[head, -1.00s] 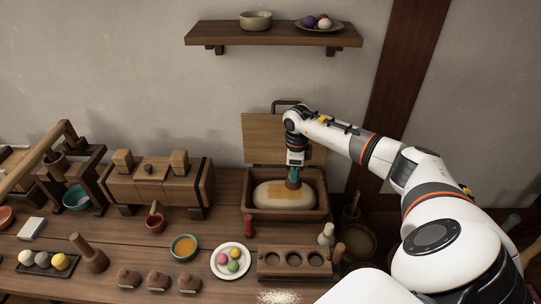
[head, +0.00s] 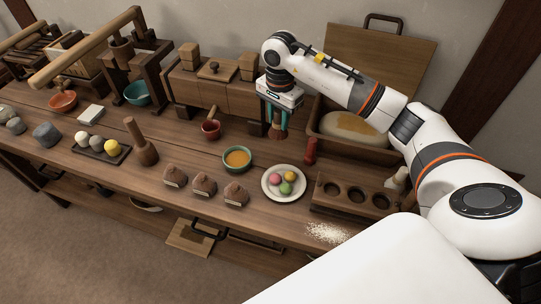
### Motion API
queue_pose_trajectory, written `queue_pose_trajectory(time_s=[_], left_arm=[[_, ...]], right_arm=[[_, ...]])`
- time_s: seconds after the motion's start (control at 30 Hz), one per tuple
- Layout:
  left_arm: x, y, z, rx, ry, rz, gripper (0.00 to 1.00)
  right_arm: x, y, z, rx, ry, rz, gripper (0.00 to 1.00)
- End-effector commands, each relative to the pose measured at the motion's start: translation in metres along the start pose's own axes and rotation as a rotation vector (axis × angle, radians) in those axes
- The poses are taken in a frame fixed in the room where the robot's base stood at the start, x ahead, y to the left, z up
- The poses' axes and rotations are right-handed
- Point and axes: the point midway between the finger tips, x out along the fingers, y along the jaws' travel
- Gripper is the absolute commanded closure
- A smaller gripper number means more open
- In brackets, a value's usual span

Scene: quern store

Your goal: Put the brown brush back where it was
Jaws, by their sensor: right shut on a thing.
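My right gripper (head: 276,117) points down and is shut on the brown brush (head: 278,132), whose lower end shows below the teal fingers. The brush is left of the open wooden box (head: 318,136), near the wooden chest (head: 213,92). I cannot tell whether its tip touches the table (head: 120,110). A pale loaf-shaped block (head: 350,127) lies in the box, partly hidden by my right arm. A bowl of amber liquid (head: 238,158) stands in front of the brush. My left gripper is not in view.
A red bottle (head: 310,152) stands just right of the brush. A small red mortar (head: 211,129) is to its left. A plate with coloured balls (head: 285,183) and a holed wooden rack (head: 352,197) are in front. Brown lumps (head: 205,185) line the front edge.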

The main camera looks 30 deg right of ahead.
Motion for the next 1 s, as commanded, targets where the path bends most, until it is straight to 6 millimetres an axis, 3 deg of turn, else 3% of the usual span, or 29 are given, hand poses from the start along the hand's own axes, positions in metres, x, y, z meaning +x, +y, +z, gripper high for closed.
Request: queue_pose_trajectory(time_s=[0.2,0.43,0.63,1.0], left_arm=[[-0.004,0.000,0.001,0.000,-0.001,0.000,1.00],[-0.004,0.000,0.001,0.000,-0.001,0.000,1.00],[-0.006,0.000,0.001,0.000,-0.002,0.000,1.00],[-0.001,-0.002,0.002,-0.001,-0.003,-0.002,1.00]], right_arm=[[0.041,-0.001,-0.001,-0.002,0.003,-0.005,0.88],[0.060,-0.001,-0.001,-0.001,0.002,-0.002,0.88],[0.087,-0.001,-0.001,0.000,0.002,-0.004,0.88],[0.094,0.000,0.000,0.000,0.000,-0.001,0.88]])
